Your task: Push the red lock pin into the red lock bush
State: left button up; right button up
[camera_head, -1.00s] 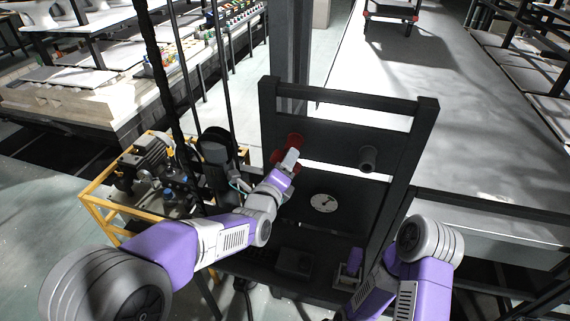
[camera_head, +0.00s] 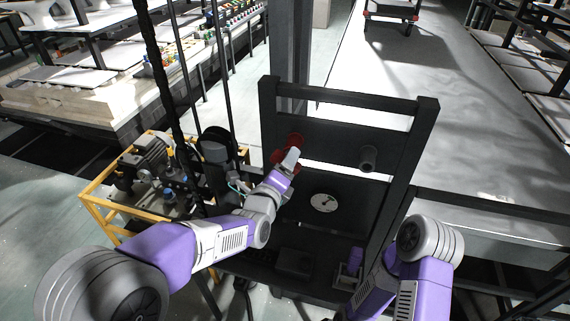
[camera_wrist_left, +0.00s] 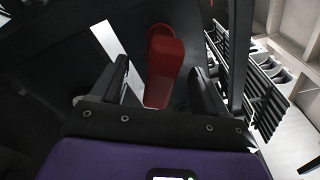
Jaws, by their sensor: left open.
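The red lock parts (camera_head: 294,140) are on the upper left of a dark upright panel in the head view. A rounded red end and a wider red piece below it show; I cannot tell where pin and bush divide. My left gripper (camera_head: 291,156) is at these red parts and partly covers them. In the left wrist view, a long red piece with a round end (camera_wrist_left: 162,75) lies between the two spread fingers of my left gripper (camera_wrist_left: 160,88), with gaps on both sides. My right arm is low at the right; its gripper is not clearly visible.
A grey cylindrical bush (camera_head: 368,158) sticks out of the panel at the right, and a round white dial (camera_head: 323,203) sits lower. The dark frame (camera_head: 424,120) surrounds the panel. A yellow-railed machine (camera_head: 100,205) stands at the left.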

pick_arm(q)
jog(key=shift+v, duration=2)
jog(key=shift+s, duration=0.1)
jog(key=p+v, duration=0.1)
jog(key=v, duration=0.6)
jog(key=shift+s, duration=0.2)
jog(key=shift+a, duration=0.15)
